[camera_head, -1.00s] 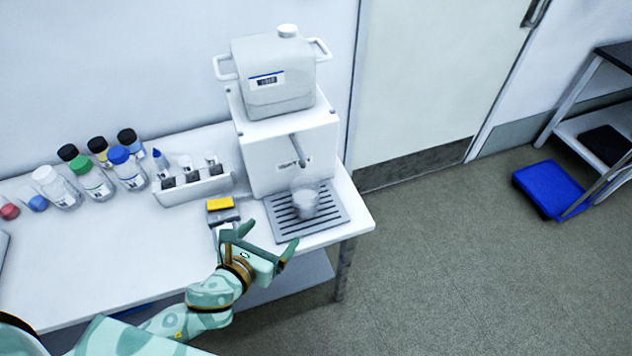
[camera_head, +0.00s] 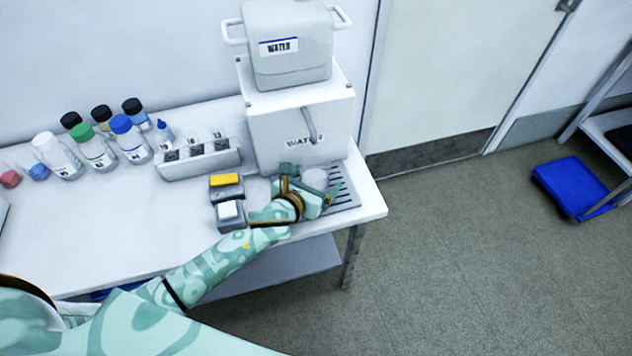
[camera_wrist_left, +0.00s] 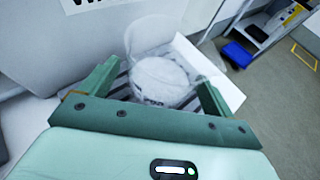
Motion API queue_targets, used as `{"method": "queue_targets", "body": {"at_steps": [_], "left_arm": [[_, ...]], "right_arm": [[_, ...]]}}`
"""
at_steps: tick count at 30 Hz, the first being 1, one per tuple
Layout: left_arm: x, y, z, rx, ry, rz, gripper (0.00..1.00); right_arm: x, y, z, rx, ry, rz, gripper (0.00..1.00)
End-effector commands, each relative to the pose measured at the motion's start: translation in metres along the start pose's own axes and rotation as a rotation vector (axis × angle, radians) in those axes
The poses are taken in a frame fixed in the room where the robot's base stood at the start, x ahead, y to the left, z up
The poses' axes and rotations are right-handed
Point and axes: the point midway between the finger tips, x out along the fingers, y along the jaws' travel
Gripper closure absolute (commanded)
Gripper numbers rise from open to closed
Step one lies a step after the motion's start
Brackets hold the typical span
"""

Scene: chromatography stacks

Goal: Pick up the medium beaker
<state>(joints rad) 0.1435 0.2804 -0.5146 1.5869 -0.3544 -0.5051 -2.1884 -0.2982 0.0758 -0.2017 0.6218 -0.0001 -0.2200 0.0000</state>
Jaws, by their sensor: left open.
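The medium beaker (camera_head: 314,182) is clear glass and stands on the grey slatted drip tray (camera_head: 347,199) under the water dispenser's spout. In the left wrist view the beaker (camera_wrist_left: 160,80) appears upright between my two green fingers, with what looks like clear liquid inside. My left gripper (camera_head: 308,183) is open around the near side of the beaker, and it also shows in the left wrist view (camera_wrist_left: 152,88). Its fingers partly hide the beaker in the head view. I cannot tell whether they touch the glass. My right gripper is not in view.
The white water dispenser (camera_head: 275,140) stands right behind the tray. A block with a yellow top (camera_head: 226,181) and a numbered rack (camera_head: 200,163) stand to the left, with several capped bottles beyond. The bench's right edge is close.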

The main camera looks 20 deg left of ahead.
Motion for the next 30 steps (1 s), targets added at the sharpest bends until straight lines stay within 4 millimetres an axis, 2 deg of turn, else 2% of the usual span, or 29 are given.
{"method": "queue_targets", "body": {"at_steps": [3, 8, 11, 14, 15, 16, 17, 30], "left_arm": [[0.0075, -0.0005, -0.0002, 0.0, 0.0, -0.001, 0.11], [0.0069, -0.0004, 0.001, 0.0, -0.001, -0.001, 0.11], [0.0068, -0.0003, 0.001, 0.0, -0.001, -0.001, 0.33], [0.0067, -0.0003, 0.0008, 0.0, -0.001, -0.001, 0.61], [0.0067, -0.0003, 0.0007, 0.0, -0.001, -0.001, 0.67], [0.0067, -0.0004, 0.0014, 0.0, -0.002, -0.001, 0.67], [0.0067, -0.0004, 0.0013, 0.0, -0.002, -0.001, 0.71], [0.0019, -0.0021, 0.0072, 0.001, -0.002, -0.001, 0.71]], "right_arm": [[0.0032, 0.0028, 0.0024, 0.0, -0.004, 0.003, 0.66], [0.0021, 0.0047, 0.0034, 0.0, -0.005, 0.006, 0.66], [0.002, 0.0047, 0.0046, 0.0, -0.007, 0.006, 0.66], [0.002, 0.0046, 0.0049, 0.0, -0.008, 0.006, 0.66], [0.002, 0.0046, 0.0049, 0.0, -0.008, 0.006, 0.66], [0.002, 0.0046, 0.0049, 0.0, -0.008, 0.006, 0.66], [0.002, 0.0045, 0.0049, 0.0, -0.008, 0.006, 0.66], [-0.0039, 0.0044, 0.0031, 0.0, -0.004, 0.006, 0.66]]}}
